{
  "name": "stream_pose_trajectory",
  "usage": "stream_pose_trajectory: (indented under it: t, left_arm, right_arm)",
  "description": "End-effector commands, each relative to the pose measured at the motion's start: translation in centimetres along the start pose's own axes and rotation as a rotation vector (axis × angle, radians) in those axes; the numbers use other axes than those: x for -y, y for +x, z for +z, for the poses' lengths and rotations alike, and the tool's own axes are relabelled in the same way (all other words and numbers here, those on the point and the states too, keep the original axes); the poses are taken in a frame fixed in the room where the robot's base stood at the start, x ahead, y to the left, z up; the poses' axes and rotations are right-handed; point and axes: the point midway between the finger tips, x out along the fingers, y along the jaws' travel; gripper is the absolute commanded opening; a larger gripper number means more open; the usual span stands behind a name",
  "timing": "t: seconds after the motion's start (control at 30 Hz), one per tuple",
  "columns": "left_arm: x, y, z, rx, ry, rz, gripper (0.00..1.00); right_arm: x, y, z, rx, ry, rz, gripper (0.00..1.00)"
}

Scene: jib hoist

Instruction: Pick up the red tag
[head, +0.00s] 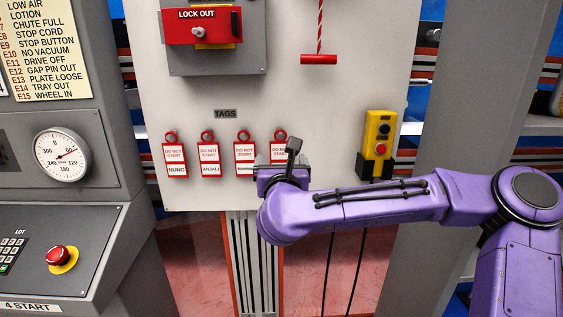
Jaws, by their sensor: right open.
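Several red-bordered tags hang in a row from red loops on the pale panel (330,100), under a "TAGS" label (225,114). Each reads "DO NOT START". The first tag (174,157) is named NUNO and the second tag (209,156) ANJALI. The name on the third tag (244,154) is too small to read. The rightmost tag (280,149) is partly hidden by my right gripper (281,158), which is open in front of its lower part. Whether they touch is not clear. My left gripper is not in view.
Above is a red "LOCK OUT" switch (197,26) on a grey box. A red T-handle (318,59) hangs on a cord. A yellow button pendant (378,137) sits right of the tags. A grey console with a gauge (62,155) and red stop button (59,257) stands left.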

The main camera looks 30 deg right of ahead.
Motion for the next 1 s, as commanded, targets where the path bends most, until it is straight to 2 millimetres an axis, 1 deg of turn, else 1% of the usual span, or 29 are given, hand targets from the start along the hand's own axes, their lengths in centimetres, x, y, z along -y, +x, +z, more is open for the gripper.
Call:
stream_pose_trajectory:
  t: [0.03,0.1,0.17,0.27,0.37,0.43,0.53,0.73,0.77,0.8,0.87,0.9,0.93,1.0]
  left_arm:
    - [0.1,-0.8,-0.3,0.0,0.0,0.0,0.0]
    - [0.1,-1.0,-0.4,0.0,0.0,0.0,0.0]
    - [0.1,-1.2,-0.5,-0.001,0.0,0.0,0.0]
    - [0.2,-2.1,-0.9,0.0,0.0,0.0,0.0]
    - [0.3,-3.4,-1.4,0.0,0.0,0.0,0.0]
    - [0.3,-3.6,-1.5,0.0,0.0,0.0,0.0]
    - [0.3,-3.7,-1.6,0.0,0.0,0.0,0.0]
    - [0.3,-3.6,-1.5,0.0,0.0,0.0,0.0]
    - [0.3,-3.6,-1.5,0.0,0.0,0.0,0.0]
    - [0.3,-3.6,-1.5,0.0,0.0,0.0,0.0]
    - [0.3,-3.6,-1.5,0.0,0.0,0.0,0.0]
    - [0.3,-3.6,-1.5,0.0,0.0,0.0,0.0]
    - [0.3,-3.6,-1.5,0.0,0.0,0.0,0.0]
    - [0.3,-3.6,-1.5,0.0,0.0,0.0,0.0]
  right_arm:
    - [0.0,1.0,0.3,-0.004,-0.004,-0.003,0.89]
    - [0.0,2.0,0.2,-0.003,-0.005,-0.001,0.89]
    - [0.0,2.6,0.2,-0.003,-0.007,-0.001,0.89]
    - [0.2,4.0,0.3,-0.005,-0.009,-0.001,0.89]
    - [0.5,5.9,0.2,-0.005,-0.011,-0.001,0.89]
    - [0.4,7.0,0.0,-0.004,-0.011,0.0,0.89]
    - [0.4,7.9,-0.2,-0.003,-0.011,0.002,0.89]
    - [0.4,8.0,-0.4,-0.002,-0.011,0.003,0.89]
    - [0.3,8.0,-0.4,-0.002,-0.011,0.003,0.83]
    - [0.3,8.0,-0.4,-0.002,-0.011,0.003,0.7]
    - [0.3,8.0,-0.4,-0.002,-0.011,0.003,0.5]
    - [0.3,8.0,-0.4,-0.002,-0.011,0.003,0.37]
    - [0.3,8.0,-0.4,-0.002,-0.011,0.003,0.3]
    - [0.3,8.0,-0.4,-0.002,-0.011,0.003,0.3]
